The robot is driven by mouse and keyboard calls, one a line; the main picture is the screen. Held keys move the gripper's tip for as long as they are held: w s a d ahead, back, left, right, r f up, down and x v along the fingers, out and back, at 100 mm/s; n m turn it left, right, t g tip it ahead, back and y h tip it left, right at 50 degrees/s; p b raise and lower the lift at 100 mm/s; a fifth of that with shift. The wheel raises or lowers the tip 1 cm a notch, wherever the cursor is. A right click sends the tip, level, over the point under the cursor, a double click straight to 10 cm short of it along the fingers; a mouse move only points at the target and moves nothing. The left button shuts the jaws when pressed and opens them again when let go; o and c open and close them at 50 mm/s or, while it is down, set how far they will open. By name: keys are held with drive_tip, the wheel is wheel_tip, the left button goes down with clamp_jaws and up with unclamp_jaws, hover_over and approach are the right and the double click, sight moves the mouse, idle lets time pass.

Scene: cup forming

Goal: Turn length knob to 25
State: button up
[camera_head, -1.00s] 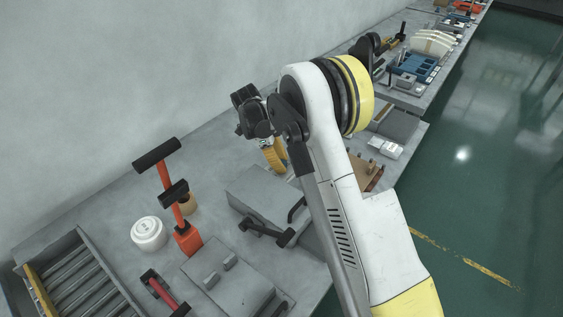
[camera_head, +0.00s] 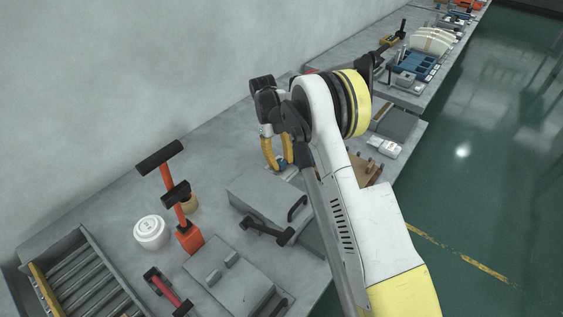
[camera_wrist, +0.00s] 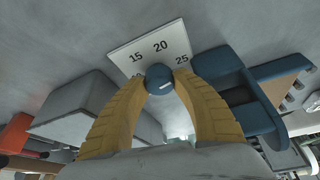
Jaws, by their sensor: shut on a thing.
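The length knob (camera_wrist: 159,79) is a round, dark blue knob with a light mark on its face. It stands in front of a white scale plate (camera_wrist: 148,46) on which 15, 20 and 25 can be read; another number at the lower left is partly hidden. The light mark sits low on the knob, towards its right side. My gripper (camera_wrist: 160,84) has yellow fingers, one on each side of the knob, and is shut on it. In the head view my gripper (camera_head: 278,165) reaches down to the bench, with a bit of blue between its fingertips.
A blue fixture (camera_wrist: 246,95) stands close to the right of the knob. A grey box (camera_wrist: 85,108) is to the left. In the head view, a grey box with dark handles (camera_head: 262,192), an orange press (camera_head: 188,238) and a white round container (camera_head: 151,232) stand nearby.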

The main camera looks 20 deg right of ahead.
drive_tip(key=shift+m, duration=0.6)
drive_tip(key=o, duration=0.9)
